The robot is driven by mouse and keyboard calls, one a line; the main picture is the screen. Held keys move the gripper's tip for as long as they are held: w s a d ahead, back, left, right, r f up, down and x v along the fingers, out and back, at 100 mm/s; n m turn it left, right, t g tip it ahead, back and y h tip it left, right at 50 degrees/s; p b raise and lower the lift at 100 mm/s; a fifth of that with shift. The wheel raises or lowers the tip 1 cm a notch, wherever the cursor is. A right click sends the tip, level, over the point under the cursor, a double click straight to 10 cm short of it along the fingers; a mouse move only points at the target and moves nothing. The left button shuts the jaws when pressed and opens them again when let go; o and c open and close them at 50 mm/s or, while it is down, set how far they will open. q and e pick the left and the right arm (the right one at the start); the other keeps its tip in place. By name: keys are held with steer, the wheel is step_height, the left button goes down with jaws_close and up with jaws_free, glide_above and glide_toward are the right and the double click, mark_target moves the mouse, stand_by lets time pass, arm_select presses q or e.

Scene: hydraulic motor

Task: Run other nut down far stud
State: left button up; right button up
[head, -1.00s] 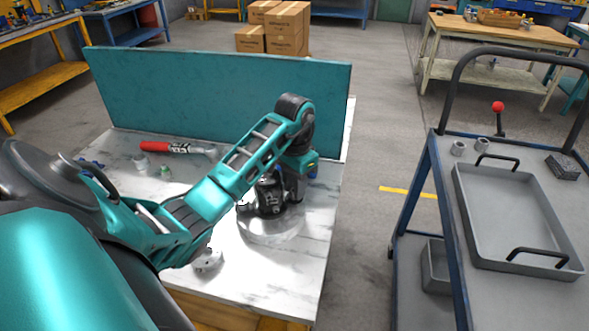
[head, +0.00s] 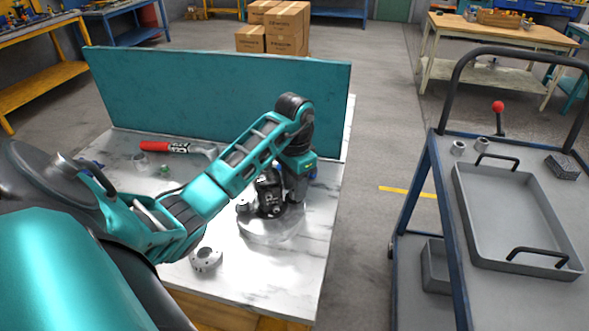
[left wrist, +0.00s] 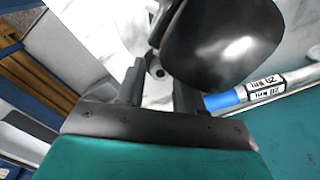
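The black hydraulic motor (head: 268,195) stands on a pale round base (head: 270,232) on the marble-topped bench. It also shows as a dark rounded body (left wrist: 225,42) in the left wrist view. My left arm reaches over the bench, and its gripper points down behind the motor, with the fingertips hidden in the head view. In the left wrist view my left gripper (left wrist: 157,85) has its two fingers apart beside the motor. A small round part with a dark hole (left wrist: 157,72) shows between them; I cannot tell whether it is a nut or stud. My right gripper is out of view.
A grey holed flange (head: 207,259) lies near the bench's front. A red-handled wrench (head: 165,147) lies at the back before the teal panel (head: 220,95). A blue-ended labelled tool (left wrist: 255,92) lies beside the panel. A cart with a grey tray (head: 510,210) stands right, across open floor.

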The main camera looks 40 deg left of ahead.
arm_select(q)
steer(key=shift+r, duration=0.15)
steer(key=shift+r, duration=1.6)
steer(key=shift+o, duration=0.2)
steer(key=o, duration=0.5)
steer(key=shift+a+r, duration=0.1)
